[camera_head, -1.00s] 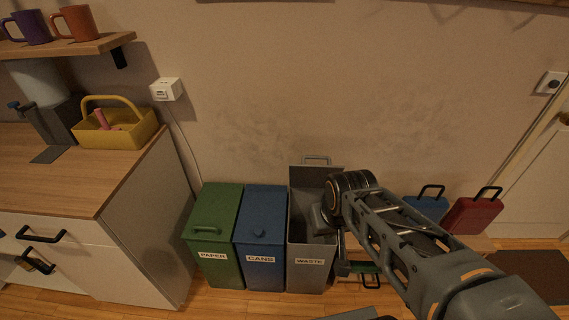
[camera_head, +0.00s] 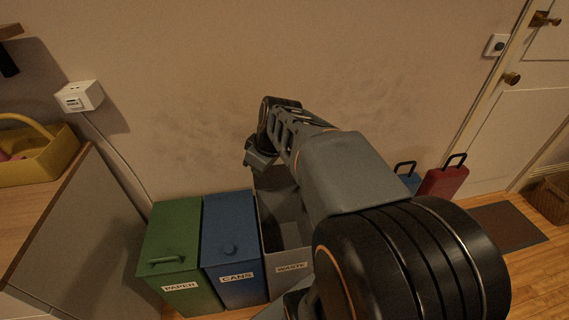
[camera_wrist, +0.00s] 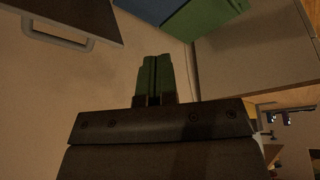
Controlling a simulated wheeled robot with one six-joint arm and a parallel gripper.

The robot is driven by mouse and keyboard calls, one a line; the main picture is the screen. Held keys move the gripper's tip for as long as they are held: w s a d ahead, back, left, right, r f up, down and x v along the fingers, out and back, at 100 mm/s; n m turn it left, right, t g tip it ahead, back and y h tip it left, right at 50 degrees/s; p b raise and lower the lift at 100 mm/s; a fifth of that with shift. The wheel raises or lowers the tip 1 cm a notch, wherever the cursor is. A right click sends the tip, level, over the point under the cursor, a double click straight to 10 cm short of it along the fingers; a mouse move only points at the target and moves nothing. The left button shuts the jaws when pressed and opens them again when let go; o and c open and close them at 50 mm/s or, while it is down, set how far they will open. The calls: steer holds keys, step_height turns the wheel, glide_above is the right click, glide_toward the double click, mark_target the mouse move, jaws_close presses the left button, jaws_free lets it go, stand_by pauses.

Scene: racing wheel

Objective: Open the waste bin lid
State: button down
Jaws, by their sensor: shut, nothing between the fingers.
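The grey waste bin (camera_head: 287,267), labelled WASTE, stands at the right end of the bin row in the head view. Its lid (camera_head: 268,183) is raised upright at the back by the wall, and the bin's inside shows. My arm hides much of the bin and lid. In the wrist view, the lid (camera_wrist: 85,12) with its bar handle (camera_wrist: 57,36) shows at the upper left, apart from my gripper. My gripper (camera_wrist: 154,62) has its green fingers together and empty. In the head view my wrist is above the raised lid; the fingertips cannot be made out.
The blue cans bin (camera_head: 231,250) and green paper bin (camera_head: 175,250) stand left of the waste bin, lids shut. A counter (camera_head: 75,225) is further left. Red (camera_head: 443,182) and blue cases stand at the right, near a door (camera_head: 515,110). Free floor lies at the right.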

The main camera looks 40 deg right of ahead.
steer(key=w+d+f+n+t+b, duration=0.1)
steer(key=w+d+n+t+b, duration=0.2)
steer(key=d, duration=0.5)
steer(key=w+d+f+n+b, duration=0.2)
steer(key=d+n+b, duration=0.15)
steer(key=d, duration=0.45)
glide_above(279, 170)
steer(key=s+d, duration=0.1)
steer(key=d, duration=0.1)
steer(key=shift+n, duration=0.25)
step_height(279, 170, down, 7)
steer(key=shift+s+a+r+b, duration=0.1)
steer(key=shift+b, duration=0.3)
